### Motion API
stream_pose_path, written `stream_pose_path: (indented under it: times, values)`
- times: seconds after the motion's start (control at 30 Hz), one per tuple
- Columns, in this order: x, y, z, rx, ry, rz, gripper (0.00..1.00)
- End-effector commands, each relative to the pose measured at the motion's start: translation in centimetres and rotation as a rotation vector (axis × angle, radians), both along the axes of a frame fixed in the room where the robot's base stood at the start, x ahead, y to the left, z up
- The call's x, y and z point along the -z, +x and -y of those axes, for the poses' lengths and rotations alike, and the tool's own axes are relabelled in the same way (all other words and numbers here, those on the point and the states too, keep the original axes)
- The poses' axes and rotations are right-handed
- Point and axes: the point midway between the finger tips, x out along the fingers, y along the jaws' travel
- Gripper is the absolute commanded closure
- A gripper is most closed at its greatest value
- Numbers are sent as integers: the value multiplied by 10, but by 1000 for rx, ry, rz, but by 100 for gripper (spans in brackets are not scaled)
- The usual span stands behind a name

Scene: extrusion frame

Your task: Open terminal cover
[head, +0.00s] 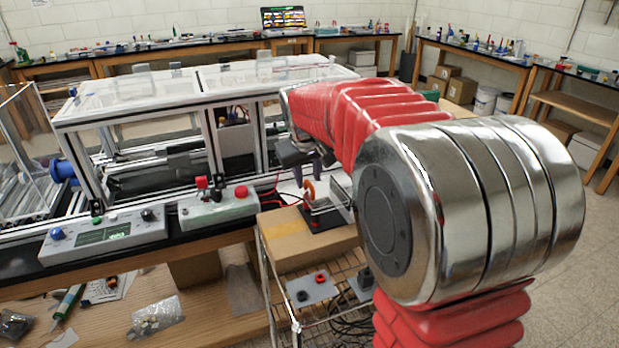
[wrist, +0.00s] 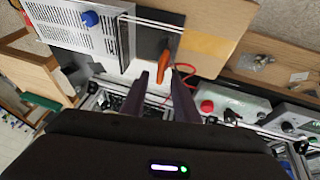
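An orange upright piece (head: 309,191) stands on a dark base (head: 326,218) on top of a cardboard box. It also shows in the wrist view (wrist: 165,60), just beyond my fingertips. I cannot tell for sure whether this piece is the terminal cover. My gripper (head: 312,170) is just above it in the head view. In the wrist view my gripper (wrist: 163,78) has its two dark fingers apart, with nothing held between them. The orange piece appears in line with the gap, and contact cannot be made out.
A pale vented box with a blue knob (wrist: 90,18) stands beside the dark base. Red wires (wrist: 183,85) curve close to the right finger. A control box with red buttons (head: 218,206) and a framed enclosure (head: 205,130) lie left. A wire cart (head: 285,310) is below.

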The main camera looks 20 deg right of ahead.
Motion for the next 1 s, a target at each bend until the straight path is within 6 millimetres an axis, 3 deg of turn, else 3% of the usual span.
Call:
stream_pose_path:
  times: [0.4, 0.8, 1.0]
  values:
    - [8, 3, 2, 0, 0, 0, 72]
    - [8, 3, 2, 1, 0, 0, 100]
    - [8, 3, 2, 1, 0, 0, 100]
